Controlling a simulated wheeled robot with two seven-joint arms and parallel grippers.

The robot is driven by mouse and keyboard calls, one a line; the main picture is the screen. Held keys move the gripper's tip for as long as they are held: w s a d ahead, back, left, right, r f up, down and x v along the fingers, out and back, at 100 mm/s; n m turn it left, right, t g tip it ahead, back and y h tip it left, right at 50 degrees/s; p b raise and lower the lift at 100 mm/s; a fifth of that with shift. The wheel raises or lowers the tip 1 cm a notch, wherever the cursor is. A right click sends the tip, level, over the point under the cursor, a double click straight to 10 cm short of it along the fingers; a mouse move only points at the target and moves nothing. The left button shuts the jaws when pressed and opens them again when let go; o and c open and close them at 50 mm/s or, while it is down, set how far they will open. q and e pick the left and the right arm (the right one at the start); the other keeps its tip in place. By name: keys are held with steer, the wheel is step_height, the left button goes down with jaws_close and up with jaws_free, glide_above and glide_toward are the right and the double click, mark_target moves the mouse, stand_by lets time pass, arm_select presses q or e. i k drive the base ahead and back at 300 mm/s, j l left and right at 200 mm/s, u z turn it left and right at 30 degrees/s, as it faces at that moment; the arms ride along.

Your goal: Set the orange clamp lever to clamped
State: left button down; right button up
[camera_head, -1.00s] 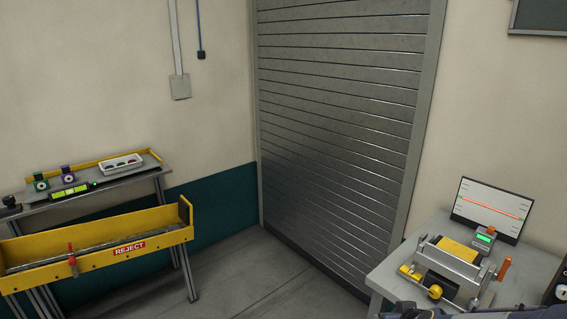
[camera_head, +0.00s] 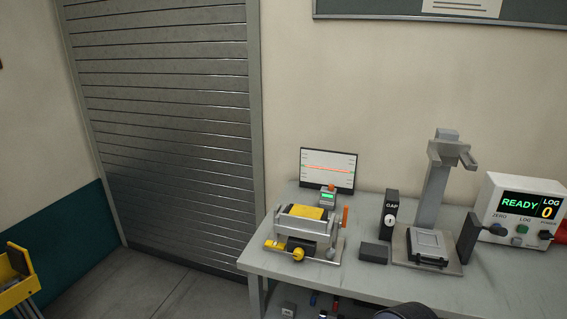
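An orange lever (camera_head: 345,217) stands roughly upright at the right end of a grey fixture (camera_head: 303,231) on the bench. The fixture has a yellow block on top, a yellow knob (camera_head: 298,254) at its front and a yellow piece at its front left. I cannot tell from this distance whether the lever is clamped. Neither of my grippers shows; a dark rounded part at the bottom edge is probably mine.
The grey bench (camera_head: 345,285) also holds a screen (camera_head: 327,171), a GAP box (camera_head: 390,212), a dark block (camera_head: 374,252), a tall grey stand (camera_head: 432,195) and a READY display box (camera_head: 522,208). Open floor lies left of the bench, before the shutter (camera_head: 165,130). A yellow bin (camera_head: 18,287) is at far left.

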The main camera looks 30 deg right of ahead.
mark_target(345, 217)
steer(key=l+z, duration=0.4)
steer(key=i+l+z, duration=0.2)
steer(key=z, duration=0.15)
steer(key=i+l+z, duration=0.15)
steer(key=l+z, duration=0.25)
